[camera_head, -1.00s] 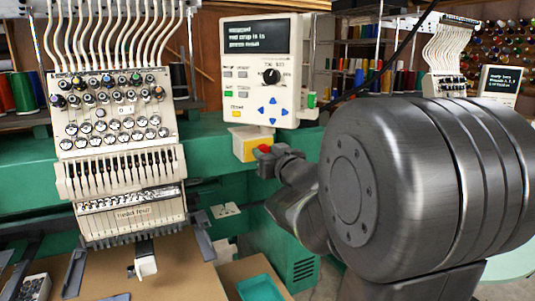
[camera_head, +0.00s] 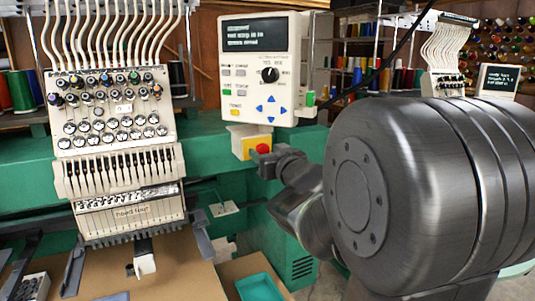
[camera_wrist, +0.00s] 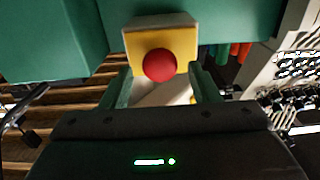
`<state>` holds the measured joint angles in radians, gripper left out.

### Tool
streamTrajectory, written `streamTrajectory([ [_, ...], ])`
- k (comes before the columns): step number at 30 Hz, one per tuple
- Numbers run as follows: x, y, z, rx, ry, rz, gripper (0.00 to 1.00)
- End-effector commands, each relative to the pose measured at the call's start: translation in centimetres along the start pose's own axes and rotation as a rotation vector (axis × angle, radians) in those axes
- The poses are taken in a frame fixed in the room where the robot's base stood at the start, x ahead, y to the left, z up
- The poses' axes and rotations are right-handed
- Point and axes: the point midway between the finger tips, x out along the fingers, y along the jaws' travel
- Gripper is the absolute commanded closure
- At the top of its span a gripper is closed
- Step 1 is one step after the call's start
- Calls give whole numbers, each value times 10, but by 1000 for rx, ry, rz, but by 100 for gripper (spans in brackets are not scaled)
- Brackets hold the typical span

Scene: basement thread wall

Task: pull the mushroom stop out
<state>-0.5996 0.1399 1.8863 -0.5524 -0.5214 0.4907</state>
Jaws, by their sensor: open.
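The mushroom stop is a round red button (camera_head: 263,149) on a yellow box (camera_head: 250,147) below the white control panel of the embroidery machine. In the wrist view the red button (camera_wrist: 159,65) sits in front of the yellow box face (camera_wrist: 158,42), centred between my fingers. My gripper (camera_wrist: 160,88) is open, with one finger on each side below the button. The fingers look apart from it. In the head view my gripper (camera_head: 272,160) is just right of the button, and its fingertips are partly hidden by its own body.
The white control panel (camera_head: 262,70) with screen and knob stands right above the yellow box. The green machine beam (camera_head: 210,150) runs behind. The needle head (camera_head: 115,130) is to the left. A teal tray (camera_head: 262,289) lies on the table below.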

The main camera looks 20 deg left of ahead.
Motion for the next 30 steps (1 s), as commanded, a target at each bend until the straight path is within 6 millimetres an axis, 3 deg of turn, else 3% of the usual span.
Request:
streamTrajectory([
  [5,-18,1,0,0,2,2,45],
  [19,-113,1,-1,-1,0,5,45],
  [30,-137,0,0,0,-1,1,45],
])
